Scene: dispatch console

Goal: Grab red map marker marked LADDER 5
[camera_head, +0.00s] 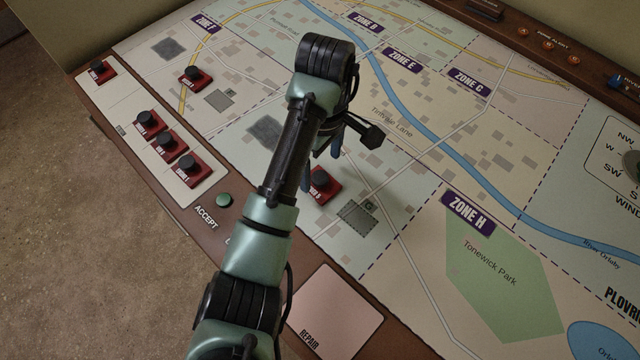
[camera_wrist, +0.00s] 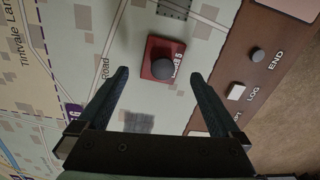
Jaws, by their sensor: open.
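A red map marker (camera_head: 328,187) with a black knob sits on the map, partly hidden behind my arm in the head view. In the wrist view the marker (camera_wrist: 153,47) lies ahead, between the lines of my fingers; its white label is turned and only partly readable, seeming to end in 5. My gripper (camera_head: 322,160) is over the map, just above and beside this marker. In the wrist view my gripper (camera_wrist: 158,75) is open, its fingers apart with nothing held between them.
Other red markers stand at the left: one on the map (camera_head: 196,83), one at the far left (camera_head: 101,76), several on the pale strip (camera_head: 190,172). A green ACCEPT button (camera_head: 224,200) and pink REPAIR pad (camera_head: 333,312) lie along the near edge. The map around is flat.

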